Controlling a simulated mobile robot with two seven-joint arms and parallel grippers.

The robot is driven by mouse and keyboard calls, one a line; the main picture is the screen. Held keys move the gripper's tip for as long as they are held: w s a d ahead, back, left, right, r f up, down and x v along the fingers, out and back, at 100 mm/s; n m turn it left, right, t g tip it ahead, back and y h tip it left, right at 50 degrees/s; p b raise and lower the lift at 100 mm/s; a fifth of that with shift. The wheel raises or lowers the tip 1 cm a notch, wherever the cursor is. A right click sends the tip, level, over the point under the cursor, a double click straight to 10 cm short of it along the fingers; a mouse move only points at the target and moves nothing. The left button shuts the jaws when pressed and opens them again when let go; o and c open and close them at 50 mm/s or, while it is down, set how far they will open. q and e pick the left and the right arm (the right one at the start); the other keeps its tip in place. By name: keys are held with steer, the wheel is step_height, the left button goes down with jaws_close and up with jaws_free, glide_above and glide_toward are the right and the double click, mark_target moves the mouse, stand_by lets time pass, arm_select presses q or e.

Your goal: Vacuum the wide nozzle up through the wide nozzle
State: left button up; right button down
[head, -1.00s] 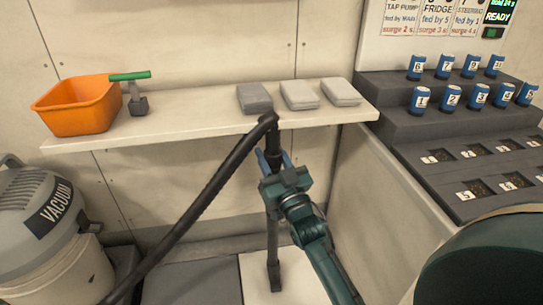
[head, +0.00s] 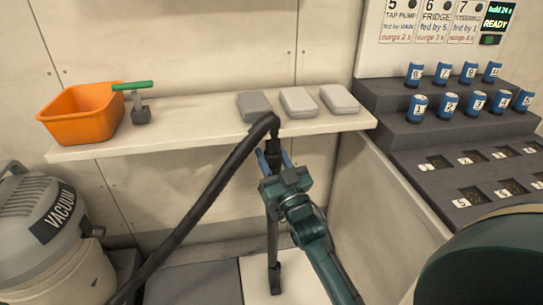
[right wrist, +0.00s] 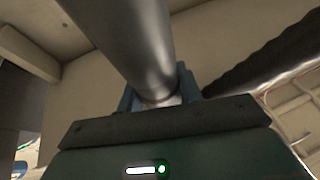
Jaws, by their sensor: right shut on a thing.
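My right gripper (head: 274,159) is shut on the dark upright wand (head: 273,225) of the vacuum, below the front edge of the shelf. A black hose (head: 205,200) bends over from the wand's top and runs down to the lower left. A small dark nozzle (head: 275,279) is at the wand's foot, low over or on a pale floor panel; I cannot tell if it touches. The right wrist view shows the shiny grey tube (right wrist: 135,45) between the blue fingers. The vacuum (head: 45,225) stands at the left. My left gripper is not in view.
The white shelf (head: 190,126) holds an orange bin (head: 80,120), a green-handled tool (head: 135,88) and three grey pads (head: 298,101). At the right, a dark stepped rack (head: 400,130) holds numbered blue cylinders, beside a pale partition (head: 375,200).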

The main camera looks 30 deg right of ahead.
steer(key=shift+s+a+r+p, duration=0.1)
steer(key=shift+s+a+p, duration=0.3)
steer(key=shift+s, duration=0.5)
steer(key=shift+s+a+p, duration=0.15)
steer(key=shift+s+p, duration=0.3)
steer(key=shift+s, duration=0.4)
steer(key=shift+s+a+r+p, duration=0.1)
steer(key=shift+s+a+p, duration=0.3)
steer(key=shift+s, duration=0.5)
steer(key=s+a+p, duration=0.2)
steer(key=s, duration=0.6)
steer(key=shift+a+f+p, duration=0.25)
steer(key=shift+p, duration=0.15)
steer(key=shift+s, duration=0.1)
